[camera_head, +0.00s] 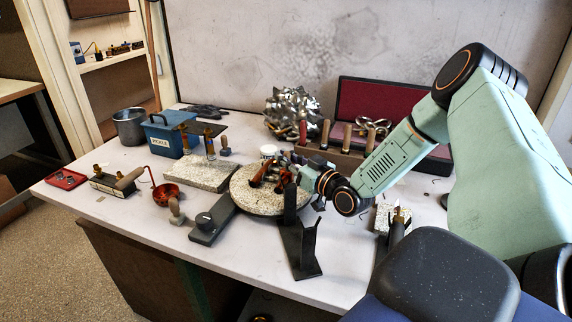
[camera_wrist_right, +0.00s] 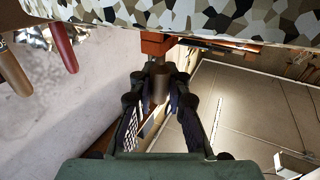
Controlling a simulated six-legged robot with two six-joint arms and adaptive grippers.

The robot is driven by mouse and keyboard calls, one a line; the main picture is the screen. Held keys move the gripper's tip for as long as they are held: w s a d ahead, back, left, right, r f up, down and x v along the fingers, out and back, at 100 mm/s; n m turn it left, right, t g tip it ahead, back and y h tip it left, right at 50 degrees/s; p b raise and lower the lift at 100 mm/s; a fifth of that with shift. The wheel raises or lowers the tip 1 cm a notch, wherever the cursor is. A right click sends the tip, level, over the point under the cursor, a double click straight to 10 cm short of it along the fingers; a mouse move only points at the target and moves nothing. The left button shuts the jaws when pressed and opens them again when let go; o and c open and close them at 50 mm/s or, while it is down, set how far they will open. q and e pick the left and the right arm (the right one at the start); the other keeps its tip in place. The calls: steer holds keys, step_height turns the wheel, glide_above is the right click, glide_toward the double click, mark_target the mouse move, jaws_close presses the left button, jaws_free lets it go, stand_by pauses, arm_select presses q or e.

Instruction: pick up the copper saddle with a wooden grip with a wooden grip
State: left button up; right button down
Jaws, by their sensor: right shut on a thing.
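The copper saddle (camera_wrist_right: 155,44) shows as an orange block at the top middle of the right wrist view, against a speckled slab. Its brown wooden grip (camera_wrist_right: 160,86) points down between the fingers of my right gripper (camera_wrist_right: 160,98), which is shut on it. In the head view my right gripper (camera_head: 284,174) is low over the round speckled stone disc (camera_head: 262,203), beside brown and copper pieces (camera_head: 260,172). The fingers and wrist hide part of the saddle there. I cannot tell whether the saddle touches the stone. My left gripper is not in view.
A black upright stand (camera_head: 300,245) is close in front of my right wrist. A rack with wooden-handled tools (camera_head: 325,135) stands behind it. A grey slab (camera_head: 200,175), a copper ladle (camera_head: 166,193) and a blue box (camera_head: 172,135) are to the left. The front left tabletop is mostly free.

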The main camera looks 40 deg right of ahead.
steer(key=shift+r, duration=0.1)
step_height(320, 180, up, 10)
steer(key=p, duration=0.6)
steer(key=shift+a, duration=0.1)
